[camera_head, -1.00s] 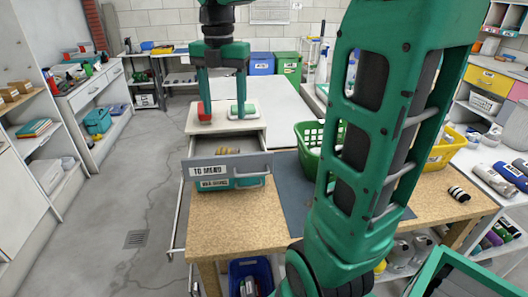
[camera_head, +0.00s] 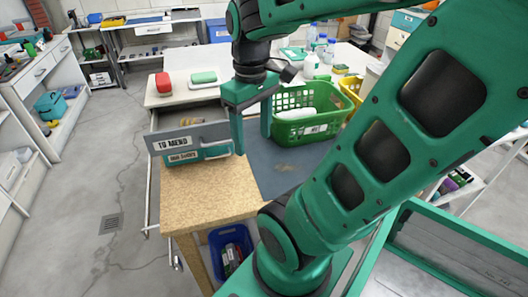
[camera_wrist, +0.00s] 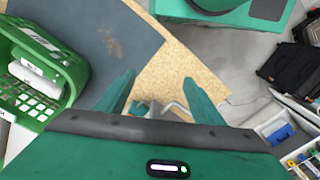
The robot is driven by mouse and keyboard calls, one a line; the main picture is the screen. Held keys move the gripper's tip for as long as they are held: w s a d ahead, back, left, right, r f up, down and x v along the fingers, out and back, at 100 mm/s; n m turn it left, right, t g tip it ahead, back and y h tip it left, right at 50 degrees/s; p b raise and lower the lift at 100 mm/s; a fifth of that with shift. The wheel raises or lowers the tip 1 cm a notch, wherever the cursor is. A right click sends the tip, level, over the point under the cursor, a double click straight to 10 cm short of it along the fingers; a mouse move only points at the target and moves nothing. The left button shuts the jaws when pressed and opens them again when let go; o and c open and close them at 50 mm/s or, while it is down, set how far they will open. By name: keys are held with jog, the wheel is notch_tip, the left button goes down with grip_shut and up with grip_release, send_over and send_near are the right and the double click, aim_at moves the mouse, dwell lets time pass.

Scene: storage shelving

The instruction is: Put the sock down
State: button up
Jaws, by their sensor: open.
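No sock shows clearly in either current view. The grey-fronted drawer (camera_head: 190,137) labelled "TO MEND" stands pulled out at the left of the bench. Its front hides most of its inside, so I cannot tell what lies there. My gripper (camera_head: 252,144) is over the bench, to the right of the drawer front, pointing down with its fingers apart. In the wrist view my gripper (camera_wrist: 160,76) has nothing visibly held between its fingers. A small grey shape shows low between them, too unclear to name.
A green basket (camera_head: 310,128) with white contents stands right of my gripper. A dark mat (camera_head: 280,170) lies on the wooden bench (camera_head: 205,190). A red item (camera_head: 163,82) and a green-and-white item (camera_head: 203,77) sit behind the drawer. A blue bin (camera_head: 231,250) is below.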

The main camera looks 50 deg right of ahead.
jog(key=s+f+m, duration=0.1)
jog(key=m, duration=0.1)
jog(key=s+f+m, duration=0.1)
jog(key=s+m, duration=0.1)
jog(key=s+f+m, duration=0.1)
jog(key=shift+s+d+f+m, duration=0.1)
jog(key=shift+s+f+m, duration=0.15)
jog(key=shift+m, duration=0.15)
jog(key=shift+w+f, duration=0.25)
jog(key=shift+w, duration=0.4)
jog(key=shift+c, duration=0.6)
